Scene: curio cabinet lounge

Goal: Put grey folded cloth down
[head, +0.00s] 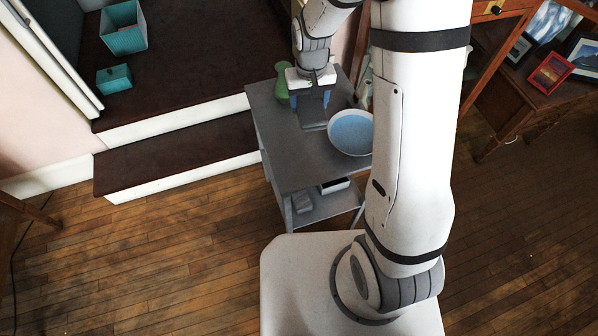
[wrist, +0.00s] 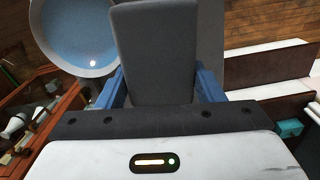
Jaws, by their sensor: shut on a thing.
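The grey folded cloth (wrist: 155,55) is a flat dark grey slab between the two blue fingers of my gripper (wrist: 160,88) in the wrist view. My gripper is shut on it. In the head view my gripper (head: 313,98) points down over the grey side table (head: 300,165), and the cloth (head: 314,126) shows below the fingers. It is at or close above the tabletop; I cannot tell whether it touches.
A white bowl with a blue inside (head: 352,132) stands close right of the cloth. A green vase (head: 282,83) stands behind left. The table's front part is clear. Dark carpeted steps (head: 180,155) lie left. A cabinet with framed pictures (head: 551,73) stands right.

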